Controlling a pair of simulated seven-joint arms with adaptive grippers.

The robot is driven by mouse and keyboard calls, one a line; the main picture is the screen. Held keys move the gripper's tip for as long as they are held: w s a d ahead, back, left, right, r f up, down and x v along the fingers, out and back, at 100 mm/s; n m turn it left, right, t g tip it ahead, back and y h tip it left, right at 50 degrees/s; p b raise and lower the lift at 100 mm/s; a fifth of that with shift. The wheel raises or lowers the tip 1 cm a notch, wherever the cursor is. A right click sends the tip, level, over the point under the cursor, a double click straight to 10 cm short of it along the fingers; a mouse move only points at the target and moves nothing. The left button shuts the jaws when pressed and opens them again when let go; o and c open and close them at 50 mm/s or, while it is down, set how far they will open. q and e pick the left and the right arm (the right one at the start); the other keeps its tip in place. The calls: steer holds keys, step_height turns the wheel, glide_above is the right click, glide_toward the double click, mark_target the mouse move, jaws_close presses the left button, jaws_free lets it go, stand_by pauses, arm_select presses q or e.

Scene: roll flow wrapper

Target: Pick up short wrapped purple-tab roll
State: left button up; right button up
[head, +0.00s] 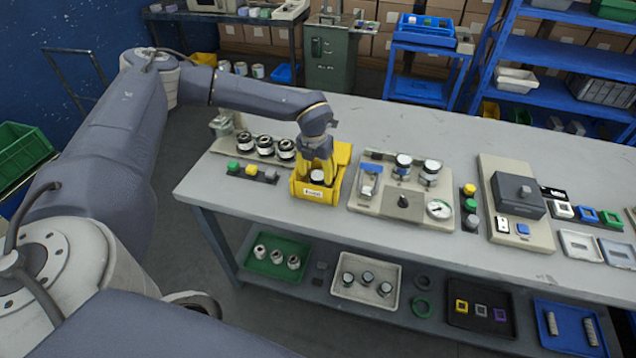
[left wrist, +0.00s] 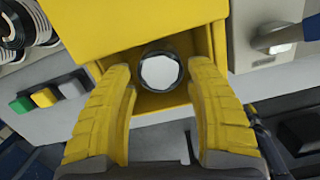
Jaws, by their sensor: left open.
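A short round roll with a white top and dark rim (left wrist: 160,72) stands upright in the open front of a yellow box (head: 306,190) on the bench. It also shows in the head view (head: 316,178). No purple tab can be made out on it. My left gripper (left wrist: 160,92) is open, with one yellow finger on each side of the roll's near side. The fingers reach into the box mouth; whether they touch the roll cannot be told. In the head view the left gripper (head: 317,160) points down over the box. My right gripper is out of view.
Left of the box are several dark-and-white rolls (head: 265,145) and a row of green, yellow and grey buttons (head: 252,171). A beige machine panel (head: 385,212) with a gauge stands close on the right. The lower shelf holds trays, one with a purple square frame (head: 500,314).

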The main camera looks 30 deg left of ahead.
arm_select(q)
steer(key=shift+w+f, duration=0.2)
steer(key=shift+f, duration=1.25)
steer(key=shift+o, duration=0.2)
steer(key=c, duration=1.1)
